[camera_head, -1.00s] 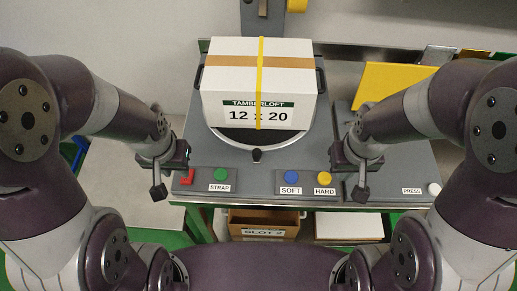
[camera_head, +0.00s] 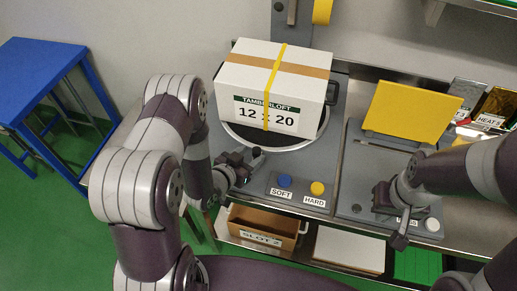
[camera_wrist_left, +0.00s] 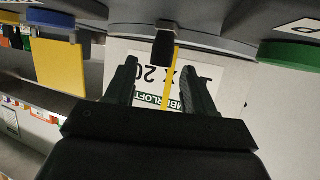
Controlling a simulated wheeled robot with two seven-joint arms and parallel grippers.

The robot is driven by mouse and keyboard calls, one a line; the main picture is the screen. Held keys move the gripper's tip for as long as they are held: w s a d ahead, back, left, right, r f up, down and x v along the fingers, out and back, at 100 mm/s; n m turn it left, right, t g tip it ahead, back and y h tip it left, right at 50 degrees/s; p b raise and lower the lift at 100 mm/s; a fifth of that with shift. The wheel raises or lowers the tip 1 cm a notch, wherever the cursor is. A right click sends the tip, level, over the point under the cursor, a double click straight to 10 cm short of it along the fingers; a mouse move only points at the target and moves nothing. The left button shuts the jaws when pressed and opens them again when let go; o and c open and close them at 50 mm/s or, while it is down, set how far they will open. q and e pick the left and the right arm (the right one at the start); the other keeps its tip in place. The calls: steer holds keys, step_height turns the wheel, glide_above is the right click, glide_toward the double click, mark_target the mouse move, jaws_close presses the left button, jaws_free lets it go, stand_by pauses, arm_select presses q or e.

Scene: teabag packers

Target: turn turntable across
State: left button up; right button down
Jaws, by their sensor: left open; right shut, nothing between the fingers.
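The turntable (camera_head: 231,136) is a round plate with a pale rim, under a white box (camera_head: 232,76) with a brown tape band, a yellow strap and a "TAMBERLOFT 12 x 20" label. A black knob (camera_head: 257,152) stands at the turntable's front edge. My left gripper (camera_head: 246,160) is open beside this knob. In the left wrist view, the knob (camera_wrist_left: 163,46) shows just ahead, between the lines of the open fingers (camera_wrist_left: 160,72). I cannot tell whether they touch it. My right gripper (camera_head: 388,212) is shut and empty over the right panel.
Blue SOFT (camera_head: 285,181) and yellow HARD (camera_head: 318,188) buttons lie right of my left gripper. A yellow plate (camera_head: 412,112) stands at the right. A brown SLOT 2 bin (camera_head: 262,226) is below. A blue table (camera_head: 45,72) stands far left.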

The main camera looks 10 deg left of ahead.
mark_target(255, 152)
arm_select(q)
steer(key=x, duration=0.3)
steer(key=shift+d, duration=0.1)
steer(key=shift+w+f, duration=0.3)
steer(key=shift+w, duration=0.25)
steer(key=shift+w+d, duration=0.1)
steer(key=shift+w, duration=0.05)
